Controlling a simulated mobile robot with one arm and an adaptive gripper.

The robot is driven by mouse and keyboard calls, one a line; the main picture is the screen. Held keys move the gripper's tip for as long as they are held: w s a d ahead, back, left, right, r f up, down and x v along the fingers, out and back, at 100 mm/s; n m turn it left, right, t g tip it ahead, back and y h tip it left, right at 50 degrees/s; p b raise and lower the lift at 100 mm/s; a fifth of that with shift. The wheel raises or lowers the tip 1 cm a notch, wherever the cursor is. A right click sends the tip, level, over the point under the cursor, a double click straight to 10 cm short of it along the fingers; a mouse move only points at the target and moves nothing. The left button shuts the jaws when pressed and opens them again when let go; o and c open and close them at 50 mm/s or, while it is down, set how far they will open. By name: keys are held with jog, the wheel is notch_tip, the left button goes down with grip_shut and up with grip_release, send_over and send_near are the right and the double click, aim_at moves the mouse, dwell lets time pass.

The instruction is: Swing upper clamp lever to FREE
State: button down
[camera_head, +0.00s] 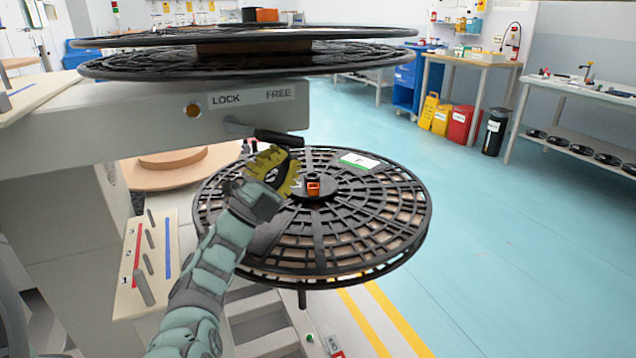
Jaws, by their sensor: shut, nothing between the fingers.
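The upper clamp lever has a grey shaft and a black handle (278,137). It sits on the front of the pale upper arm housing (150,125), below a label strip reading LOCK (226,98) and FREE (279,93). The handle extends to the right, with its end below FREE. My gripper (288,163), with yellow fingers, is shut and empty just below the handle. I cannot tell whether the fingers touch the handle.
A black reel (350,235) lies flat below and behind my gripper. More black reels (250,60) lie above the housing. A panel with several small levers (150,255) is at left. Blue floor (520,250) at right is clear.

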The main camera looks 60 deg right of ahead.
jog(key=shift+s+a+r+m+g, duration=0.1)
jog(key=shift+s+r+m+g, duration=0.15)
jog(key=shift+r+m+g, duration=0.2)
jog(key=shift+n+t, duration=0.45)
jog(key=shift+t, duration=0.2)
jog(key=v, duration=1.2)
jog(key=shift+w+f, duration=0.3)
jog(key=shift+f, duration=0.2)
